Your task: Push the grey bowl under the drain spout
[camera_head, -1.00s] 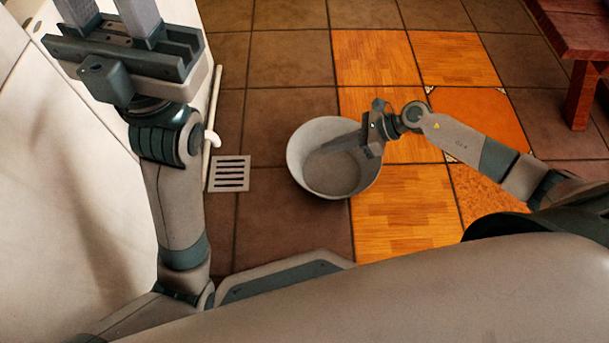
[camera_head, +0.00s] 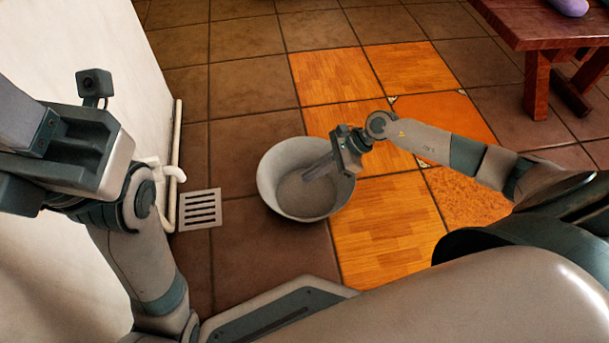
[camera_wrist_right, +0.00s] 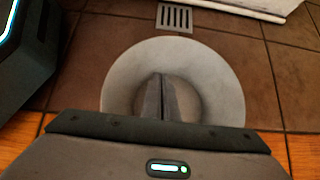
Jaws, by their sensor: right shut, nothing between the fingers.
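The grey bowl (camera_head: 290,203) stands upright on the tiled floor, right of the drain grate (camera_head: 200,209). The white drain spout (camera_head: 174,173) juts from the pipe along the wall, just above the grate. My right gripper (camera_head: 308,176) is shut and empty, with its fingers reaching down inside the bowl over the right rim. In the right wrist view the shut fingers (camera_wrist_right: 161,98) lie over the bowl's inside (camera_wrist_right: 215,85), and the grate (camera_wrist_right: 174,18) is beyond it. Whether the fingers touch the bowl I cannot tell. My left gripper (camera_head: 35,130) is raised at the left edge, its fingertips cut off.
A white wall (camera_head: 110,50) with a vertical-looking white pipe (camera_head: 177,130) bounds the left side. A red wooden table (camera_head: 540,60) stands at the upper right. Bare brown tile lies between the bowl and the grate.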

